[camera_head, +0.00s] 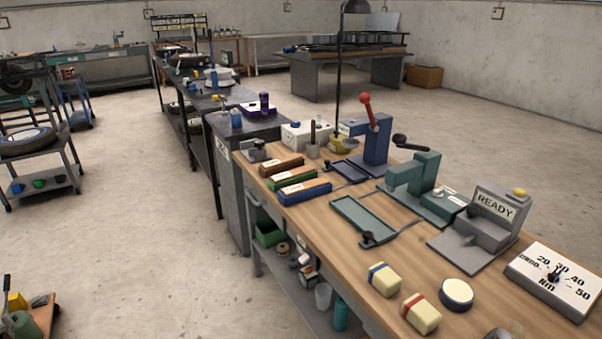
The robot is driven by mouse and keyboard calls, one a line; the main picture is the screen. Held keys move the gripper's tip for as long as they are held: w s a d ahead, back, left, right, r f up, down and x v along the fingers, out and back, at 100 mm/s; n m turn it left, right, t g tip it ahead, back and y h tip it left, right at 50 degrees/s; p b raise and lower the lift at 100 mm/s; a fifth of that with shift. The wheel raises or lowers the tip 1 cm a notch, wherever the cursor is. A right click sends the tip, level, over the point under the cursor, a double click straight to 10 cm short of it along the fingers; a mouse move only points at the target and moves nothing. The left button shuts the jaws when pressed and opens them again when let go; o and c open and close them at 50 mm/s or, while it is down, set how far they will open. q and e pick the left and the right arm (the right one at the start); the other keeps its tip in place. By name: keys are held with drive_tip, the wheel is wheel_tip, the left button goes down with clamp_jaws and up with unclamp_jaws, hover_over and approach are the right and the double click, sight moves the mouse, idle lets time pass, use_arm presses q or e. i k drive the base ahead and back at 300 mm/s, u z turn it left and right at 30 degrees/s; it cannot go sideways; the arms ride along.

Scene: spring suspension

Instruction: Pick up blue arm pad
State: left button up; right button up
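No part is clearly marked as the blue arm pad, and I cannot tell which item it is. A cream block with a blue band (384,279) lies on the wooden bench top (405,245), near its front edge. A similar cream block with a red band (421,313) lies closer to me. A long blue block with a white label (305,194) lies farther back on the bench, beside a green one (298,181) and a brown one (282,166). Neither of my grippers is in view.
A round white-topped puck (456,293) sits right of the cream blocks. Behind are a grey READY stand (487,220), a torque dial (555,279), a green press (424,188), a blue press with red knob (374,140) and a shallow green tray (361,219).

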sight(290, 194)
drive_tip(key=k, duration=0.15)
drive_tip(key=u, duration=2)
drive_tip(key=i, duration=0.15)
drive_tip(key=z, duration=1.1)
drive_tip(key=i, duration=1)
drive_tip(key=z, duration=0.3)
